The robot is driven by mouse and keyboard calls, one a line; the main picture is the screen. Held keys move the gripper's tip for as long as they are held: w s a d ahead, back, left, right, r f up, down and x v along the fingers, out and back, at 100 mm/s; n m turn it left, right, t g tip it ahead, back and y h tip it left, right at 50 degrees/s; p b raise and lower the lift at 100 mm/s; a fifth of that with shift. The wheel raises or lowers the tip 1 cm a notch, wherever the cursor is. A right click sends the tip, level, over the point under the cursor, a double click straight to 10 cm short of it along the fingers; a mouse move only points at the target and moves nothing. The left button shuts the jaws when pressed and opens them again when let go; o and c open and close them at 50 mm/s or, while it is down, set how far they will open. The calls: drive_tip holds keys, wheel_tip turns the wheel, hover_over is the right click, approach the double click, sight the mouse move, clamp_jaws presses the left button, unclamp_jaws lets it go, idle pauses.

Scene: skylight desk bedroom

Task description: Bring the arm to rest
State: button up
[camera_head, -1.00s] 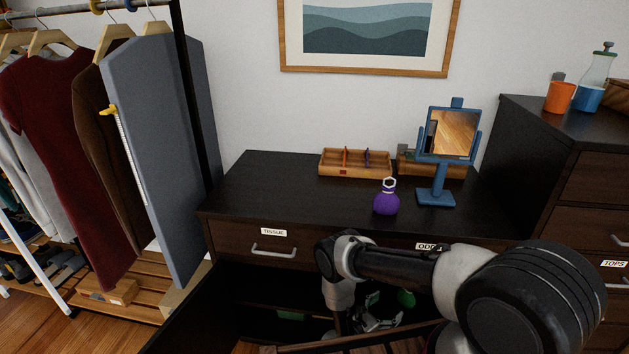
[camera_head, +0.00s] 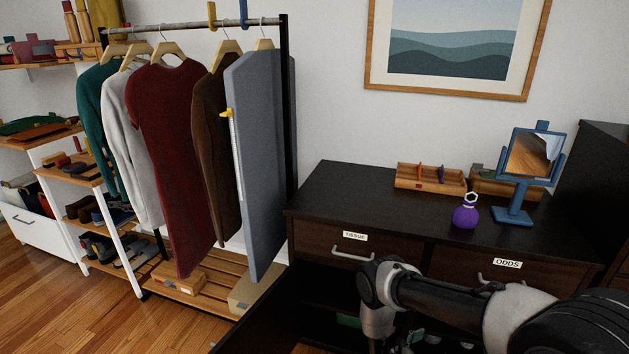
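My arm reaches in from the lower right in the head view, in front of the dark dresser (camera_head: 335,200). Its far end points down toward the dresser's open lower part. My gripper is mostly below the picture's edge and behind my arm; its fingers cannot be made out clearly. I cannot tell whether it is open, shut or holding anything.
A purple bottle (camera_head: 466,216), a blue-framed mirror (camera_head: 514,217) and a wooden tray (camera_head: 430,188) stand on the dresser. Wooden floor (camera_head: 75,310) is clear at the lower left.

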drive_tip(key=s+d+r+m+g+h, duration=0.1)
drive_tip(key=s+d+r+m+g, duration=0.3)
drive_tip(key=s+g, duration=0.35)
drive_tip(key=a+r+m+g+y, duration=0.3)
drive_tip(key=r+m+y, duration=0.25)
drive_tip(key=r, duration=1.25)
drive_tip(key=a+r+m+g+y, duration=0.4)
drive_tip(key=r+m, duration=0.3)
drive_tip(key=r, duration=1.1)
drive_tip(key=s+r+m+t+y, duration=0.3)
drive_tip(key=s+r+t, duration=0.3)
drive_tip(key=r, duration=0.8)
drive_tip(key=s+d+r+m+t+y, duration=0.1)
drive_tip(key=s+r+m+t+y, duration=0.2)
drive_tip(key=r, duration=1.2)
drive_tip(key=s+t+y, duration=0.2)
drive_tip(key=s+t, duration=0.1)
drive_tip(key=s, duration=0.1)
drive_tip(key=shift+s+r+m, duration=0.25)
drive_tip(key=shift+m, duration=0.1)
